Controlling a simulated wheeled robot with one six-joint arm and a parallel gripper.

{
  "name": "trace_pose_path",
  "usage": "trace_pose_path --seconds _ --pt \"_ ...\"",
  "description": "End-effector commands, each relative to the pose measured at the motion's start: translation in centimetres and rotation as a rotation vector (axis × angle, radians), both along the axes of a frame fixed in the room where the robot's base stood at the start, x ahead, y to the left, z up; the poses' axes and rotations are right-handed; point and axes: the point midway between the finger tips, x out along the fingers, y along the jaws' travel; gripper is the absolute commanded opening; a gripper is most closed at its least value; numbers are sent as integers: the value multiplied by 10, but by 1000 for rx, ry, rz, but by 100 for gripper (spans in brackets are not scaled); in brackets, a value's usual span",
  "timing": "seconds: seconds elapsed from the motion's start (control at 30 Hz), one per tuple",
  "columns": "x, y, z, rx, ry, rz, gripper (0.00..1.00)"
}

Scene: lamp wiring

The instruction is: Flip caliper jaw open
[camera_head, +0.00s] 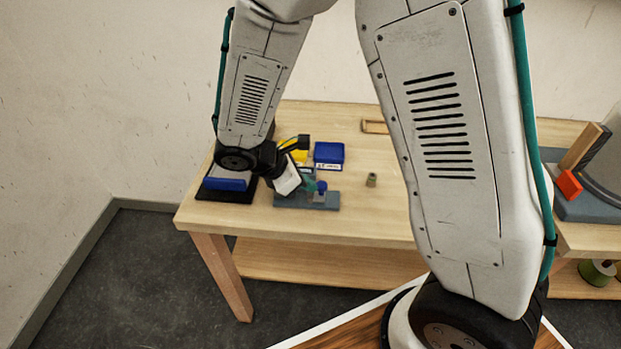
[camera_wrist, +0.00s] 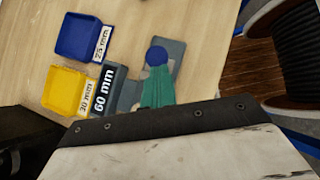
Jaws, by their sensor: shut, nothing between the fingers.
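The caliper fixture is a grey base (camera_head: 297,200) with a blue round knob (camera_head: 321,187), near the front left of the table. In the wrist view its grey plate (camera_wrist: 177,50) and blue knob (camera_wrist: 156,56) show ahead of my gripper, beside a dark "60 mm" label (camera_wrist: 104,90). My gripper (camera_head: 311,185) has teal fingertips, shut and empty, low over the base and right by the knob. They also show in the wrist view (camera_wrist: 155,76). I cannot tell whether they touch the knob. The fingers hide part of the fixture, and the jaw's position is unclear.
A blue bin (camera_wrist: 85,36) and a yellow bin (camera_wrist: 66,90) stand beside the fixture. A black tray with a blue piece (camera_head: 225,184) lies at left. A small cylinder (camera_head: 371,180) stands to the right, with bare tabletop around it.

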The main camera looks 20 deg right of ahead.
Motion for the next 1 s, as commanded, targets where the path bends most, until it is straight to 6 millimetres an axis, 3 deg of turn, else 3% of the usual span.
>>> trace_pose_path --seconds 0.33,0.57,0.8,1.0 --pt "-2 1 -1 -3 6 -7 0" --pt "1 31 5 -2 2 -13 0" --pt "4 68 48 2 -2 -14 0" --pt "4 88 72 0 0 -16 0"
